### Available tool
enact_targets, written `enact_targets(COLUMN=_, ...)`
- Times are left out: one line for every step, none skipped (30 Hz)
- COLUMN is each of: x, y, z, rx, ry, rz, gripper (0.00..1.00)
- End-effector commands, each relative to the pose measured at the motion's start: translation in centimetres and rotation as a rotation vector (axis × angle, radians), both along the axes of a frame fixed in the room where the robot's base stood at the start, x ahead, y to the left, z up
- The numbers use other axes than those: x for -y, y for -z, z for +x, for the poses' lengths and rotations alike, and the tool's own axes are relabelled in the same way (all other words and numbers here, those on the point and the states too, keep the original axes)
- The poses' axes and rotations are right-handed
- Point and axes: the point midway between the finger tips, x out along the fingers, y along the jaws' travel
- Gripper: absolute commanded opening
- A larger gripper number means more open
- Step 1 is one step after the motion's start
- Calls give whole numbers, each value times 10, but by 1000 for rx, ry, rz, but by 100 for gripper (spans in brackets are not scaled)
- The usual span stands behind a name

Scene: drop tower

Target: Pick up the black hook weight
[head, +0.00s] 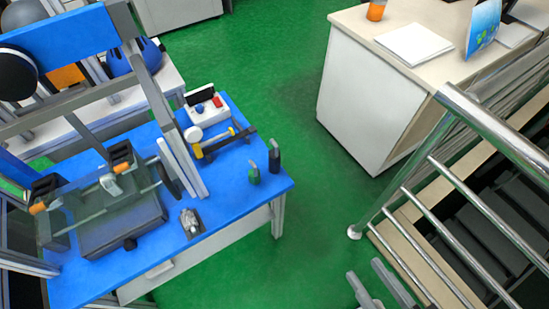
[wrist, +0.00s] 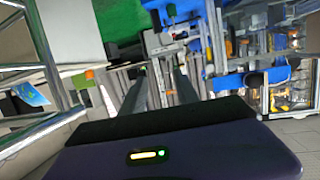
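The black hook weight (head: 274,157) stands upright near the right corner of the blue-topped table in the head view. A green hook weight (head: 254,174) stands just left of it. My gripper (head: 365,268) shows at the bottom of the head view, to the right of the table and well apart from the weights. Its two grey fingers are spread with nothing between them. The wrist view also shows my gripper (wrist: 160,72) with its fingers apart. I cannot clearly make out the black weight in the wrist view.
The blue table (head: 225,235) carries a grey clamp fixture (head: 120,215), a yellow-and-black hammer-like tool (head: 225,142) and a small metal part (head: 191,222). A metal railing (head: 490,125) stands at right. A white cabinet (head: 365,95) stands behind. Green floor between is clear.

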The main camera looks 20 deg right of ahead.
Motion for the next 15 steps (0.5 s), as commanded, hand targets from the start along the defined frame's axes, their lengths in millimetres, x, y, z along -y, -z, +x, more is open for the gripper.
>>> enact_targets(x=2, y=14, z=7, rx=-4, ry=4, rz=-4, gripper=49)
enact_targets(x=3, y=23, z=12, rx=-8, ry=6, rz=-8, gripper=55)
enact_targets(x=5, y=37, z=20, rx=-15, ry=10, rz=-11, gripper=59)
enact_targets(x=7, y=48, z=26, rx=-22, ry=12, rz=-15, gripper=59)
enact_targets(x=8, y=59, z=33, rx=-27, ry=14, rz=-20, gripper=59)
enact_targets(x=10, y=74, z=44, rx=-37, ry=15, rz=-24, gripper=59)
enact_targets(x=11, y=85, z=51, rx=-43, ry=16, rz=-27, gripper=59)
enact_targets(x=12, y=95, z=60, rx=-51, ry=17, rz=-28, gripper=59)
enact_targets(x=14, y=108, z=72, rx=-58, ry=16, rz=-32, gripper=59)
enact_targets(x=15, y=118, z=81, rx=-66, ry=15, rz=-33, gripper=59)
enact_targets(x=16, y=127, z=90, rx=-72, ry=13, rz=-35, gripper=59)
enact_targets(x=17, y=139, z=103, rx=-80, ry=11, rz=-37, gripper=59)
enact_targets(x=17, y=147, z=114, rx=-85, ry=7, rz=-37, gripper=59)
enact_targets(x=18, y=156, z=124, rx=-91, ry=4, rz=-37, gripper=59)
enact_targets(x=18, y=165, z=139, rx=-98, ry=-1, rz=-38, gripper=59)
